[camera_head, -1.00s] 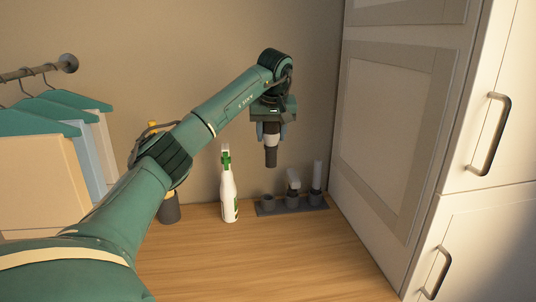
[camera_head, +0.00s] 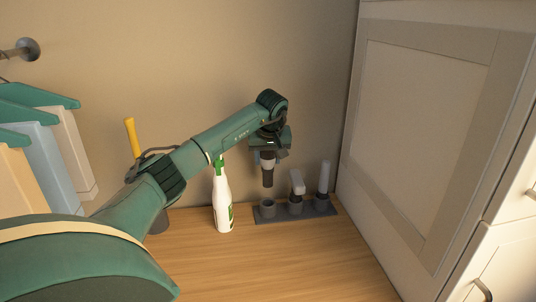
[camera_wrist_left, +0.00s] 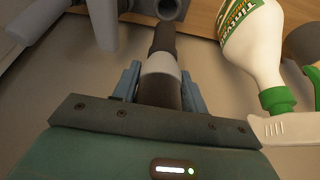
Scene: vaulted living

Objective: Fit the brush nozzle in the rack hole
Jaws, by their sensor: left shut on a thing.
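The brush nozzle (camera_head: 267,177), dark with a light grey collar, hangs upright in my left gripper (camera_head: 268,156). The gripper's blue fingers are shut around it; they also show in the left wrist view (camera_wrist_left: 160,84). The grey rack (camera_head: 325,210) stands on the wooden top with three round holders in a row. The left holder (camera_head: 267,208) looks empty, and the nozzle's tip is a little above it, apart from it. The middle and right holders carry light-coloured nozzles (camera_head: 297,183) (camera_head: 324,176). In the left wrist view the nozzle (camera_wrist_left: 163,42) points toward a round holder opening (camera_wrist_left: 169,7).
A white spray bottle with green parts (camera_head: 222,204) stands just left of the rack. A dark pot with a yellow handle (camera_head: 131,137) is partly behind my arm. A white cabinet (camera_head: 420,130) rises at the right. The wooden top (camera_head: 290,265) in front is clear.

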